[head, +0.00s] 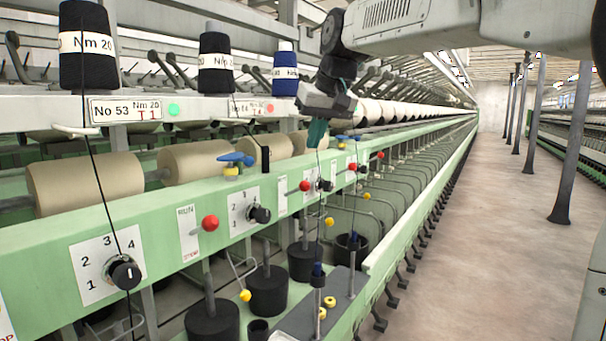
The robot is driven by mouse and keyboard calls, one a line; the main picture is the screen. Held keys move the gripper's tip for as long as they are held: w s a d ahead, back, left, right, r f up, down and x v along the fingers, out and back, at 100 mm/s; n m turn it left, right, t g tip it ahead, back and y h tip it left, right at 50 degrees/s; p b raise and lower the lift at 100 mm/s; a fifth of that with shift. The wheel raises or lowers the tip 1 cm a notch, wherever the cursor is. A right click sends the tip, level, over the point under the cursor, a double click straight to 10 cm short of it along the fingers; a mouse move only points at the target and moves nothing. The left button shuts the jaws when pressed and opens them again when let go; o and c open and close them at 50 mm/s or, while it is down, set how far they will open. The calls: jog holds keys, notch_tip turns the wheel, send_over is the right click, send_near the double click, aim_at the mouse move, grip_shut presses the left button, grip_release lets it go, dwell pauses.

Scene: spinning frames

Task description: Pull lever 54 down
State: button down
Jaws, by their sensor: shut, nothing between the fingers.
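Several red ball levers stick out along the pale green rail, each beside a narrow white plate. The nearest red lever (210,223) stands out from a plate (188,232) with small red lettering at its foot. A second red lever (305,186) is farther along, with more beyond it. No lever number is readable, so I cannot tell which one is 54. A sign (250,107), partly hidden, hangs past the No 53 sign (125,110). My gripper (317,133) is shut and empty, fingertips pointing down, above the second lever in the picture and apart from it.
Numbered black dials (126,273) sit between the levers. Dark yarn bobbins (87,50) stand above, with beige rolls (85,182) behind the rail. Dark cans (268,291) stand below. The aisle floor (480,240) at right is clear up to grey posts (571,140).

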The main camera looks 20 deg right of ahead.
send_near(296, 189)
jog(key=w+f, duration=0.4)
jog(key=f, duration=0.1)
jog(key=shift+w+d, duration=0.3)
jog(key=shift+w, duration=0.05)
